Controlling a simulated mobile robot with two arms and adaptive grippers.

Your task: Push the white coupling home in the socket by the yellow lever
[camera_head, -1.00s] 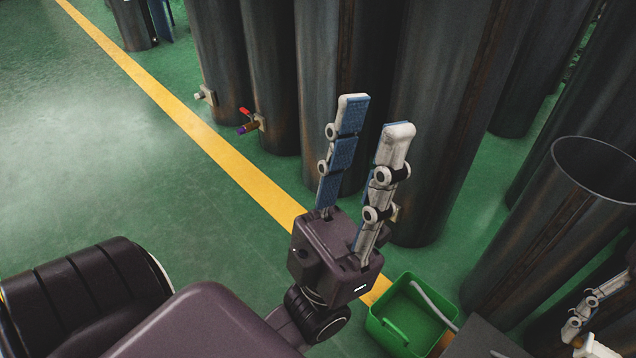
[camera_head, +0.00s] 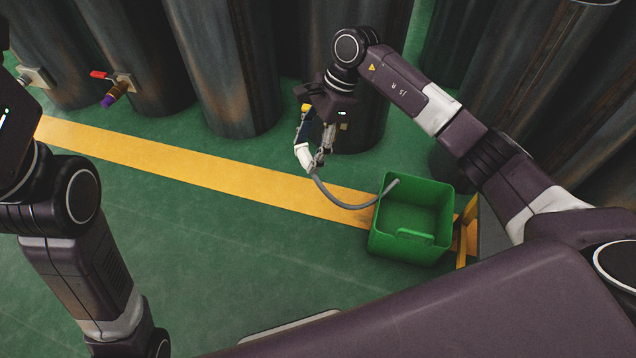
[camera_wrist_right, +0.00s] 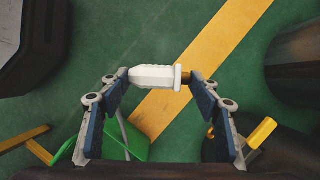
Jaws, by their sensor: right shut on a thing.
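The white coupling (camera_wrist_right: 154,77) lies between the fingertips of my right gripper (camera_wrist_right: 158,77) in the right wrist view, with a brass-coloured end to the right. In the head view the coupling (camera_head: 302,156) hangs low at the right gripper (camera_head: 312,155), with a grey hose (camera_head: 345,204) running from it. My right gripper is shut on it. A yellow lever (camera_wrist_right: 262,132) shows at the lower right of the wrist view, on a dark cylinder, apart from the coupling. In the head view the lever (camera_head: 305,107) is beside the gripper. The socket is mostly hidden. My left gripper's fingers are out of view.
A green crate (camera_head: 385,238) stands right of the gripper, with the hose over its rim. Dark cylinders (camera_head: 222,75) line the back. A red-levered valve (camera_head: 100,75) with a purple end sticks out at the left. The green floor along the yellow stripe (camera_head: 180,165) is clear.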

